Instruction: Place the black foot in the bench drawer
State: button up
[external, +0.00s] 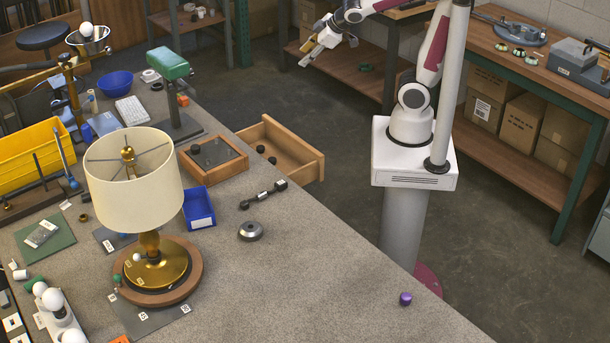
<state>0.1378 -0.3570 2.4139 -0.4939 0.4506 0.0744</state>
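The bench drawer (306,164) is pulled out from the bench's far edge and is open at the top. Two small dark round pieces, which look like black feet (272,160), lie inside it near its left end. Another small black foot (195,149) sits on the wood-framed tray (214,171) on the bench top, left of the drawer. My gripper (309,50) is raised at the top of the view, beyond the drawer and well away from the feet. Its fingers look apart, with nothing visible between them.
A lamp with a cream shade (135,190) stands on the bench (300,290). A green-topped stand (170,65) rises left of the tray. A blue bin (199,208), a black connector (263,195) and a metal disc (251,231) lie nearby. The bench's front right is mostly clear.

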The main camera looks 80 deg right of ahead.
jog(key=s+a+m+g+y, duration=0.1)
jog(key=s+a+y, duration=0.2)
jog(key=s+a, duration=0.7)
jog(key=s, duration=0.4)
jog(key=shift+s+a+m+g+y, duration=0.2)
jog(key=shift+a+m+g+y, duration=0.1)
jog(key=shift+m+g, duration=0.1)
dwell(0.6)
